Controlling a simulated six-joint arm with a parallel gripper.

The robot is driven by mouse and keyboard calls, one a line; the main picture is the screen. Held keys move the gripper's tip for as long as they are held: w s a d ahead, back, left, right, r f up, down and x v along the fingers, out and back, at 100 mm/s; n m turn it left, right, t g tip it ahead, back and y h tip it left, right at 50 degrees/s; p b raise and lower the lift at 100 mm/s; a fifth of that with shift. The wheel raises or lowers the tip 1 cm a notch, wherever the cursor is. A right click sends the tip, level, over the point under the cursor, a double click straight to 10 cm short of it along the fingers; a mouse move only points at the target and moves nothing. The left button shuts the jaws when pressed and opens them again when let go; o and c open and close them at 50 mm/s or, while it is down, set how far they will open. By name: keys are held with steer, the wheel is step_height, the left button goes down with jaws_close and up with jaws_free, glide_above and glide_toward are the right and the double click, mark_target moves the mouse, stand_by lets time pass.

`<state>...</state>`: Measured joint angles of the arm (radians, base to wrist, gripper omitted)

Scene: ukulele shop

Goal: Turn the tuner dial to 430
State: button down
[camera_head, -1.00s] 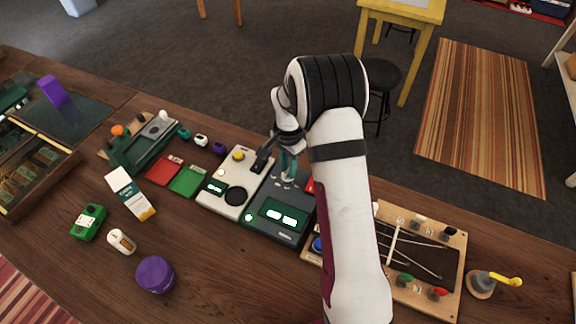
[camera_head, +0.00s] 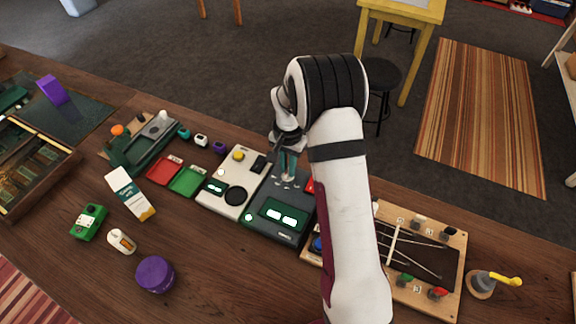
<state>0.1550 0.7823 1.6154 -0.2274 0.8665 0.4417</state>
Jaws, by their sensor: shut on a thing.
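The tuner (camera_head: 279,208) looks like a dark grey box with a green panel and lit white displays, in the middle of the bench. My gripper (camera_head: 287,166) is over the back part of this box, pointing down. It is shut on the tuner dial, which is mostly hidden between and below the fingers. Small white marks show on the box around the fingertips. The figures on the display are too small to read.
A beige device (camera_head: 231,182) stands against the tuner's left side. Red (camera_head: 165,170) and green (camera_head: 188,181) trays lie further left. A wooden board with strings (camera_head: 420,262) is at the right, partly behind my arm. A purple round tin (camera_head: 155,274) stands at the front left.

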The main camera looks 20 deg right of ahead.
steer(key=n, duration=0.5)
steer(key=shift+n, duration=0.3)
steer(key=n, duration=0.4)
steer(key=shift+n, duration=0.7)
steer(key=c, duration=0.9)
jaws_free()
step_height(320, 180, up, 16)
steer(key=shift+n, duration=0.7)
step_height(320, 180, down, 16)
steer(key=shift+f, duration=0.2)
